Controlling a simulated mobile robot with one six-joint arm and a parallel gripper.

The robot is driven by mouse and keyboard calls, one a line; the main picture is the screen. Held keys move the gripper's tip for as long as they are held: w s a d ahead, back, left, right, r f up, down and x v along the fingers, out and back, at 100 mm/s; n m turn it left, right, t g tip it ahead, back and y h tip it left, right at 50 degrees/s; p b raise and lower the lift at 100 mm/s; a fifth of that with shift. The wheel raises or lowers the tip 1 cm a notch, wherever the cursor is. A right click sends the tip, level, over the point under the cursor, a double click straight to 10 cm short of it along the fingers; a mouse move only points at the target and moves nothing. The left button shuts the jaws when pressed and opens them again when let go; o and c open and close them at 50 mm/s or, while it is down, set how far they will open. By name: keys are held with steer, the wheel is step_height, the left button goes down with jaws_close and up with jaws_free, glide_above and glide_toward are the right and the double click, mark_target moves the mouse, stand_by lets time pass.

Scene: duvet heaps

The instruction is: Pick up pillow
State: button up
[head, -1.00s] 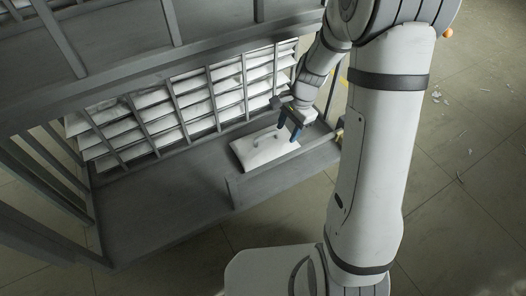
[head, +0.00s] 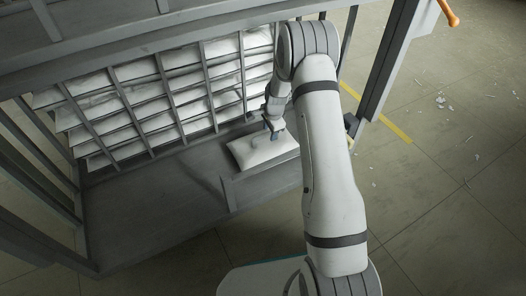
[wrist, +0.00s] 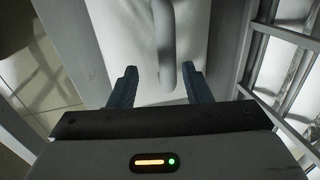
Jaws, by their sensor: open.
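The white pillow (head: 252,150) lies flat on the grey shelf deck, beside the low rail at its front. It also shows in the wrist view (wrist: 115,35), with a grey loop-like handle (wrist: 163,30) on its top. My gripper (head: 273,136) is over the right part of the pillow. In the wrist view my gripper (wrist: 159,70) is open, with one blue-grey finger on each side of the handle's near end. Whether the fingers touch the pillow cannot be told. My arm hides part of the pillow's right side in the head view.
A rack of white-filled slots (head: 165,95) with grey bars stands behind the deck. A low grey rail (head: 262,182) runs along the front right. The grey deck (head: 150,205) is bare to the left. A yellow floor line (head: 385,120) lies at right.

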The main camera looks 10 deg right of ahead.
mark_target(268, 133)
steer(key=f+b, duration=0.1)
steer(key=w+f, duration=0.1)
steer(key=f, duration=0.1)
steer(key=f+b, duration=0.1)
steer(key=shift+w+a+f+b, duration=0.15)
steer(key=shift+w+f+b, duration=0.15)
steer(key=shift+r, duration=0.1)
jaws_close()
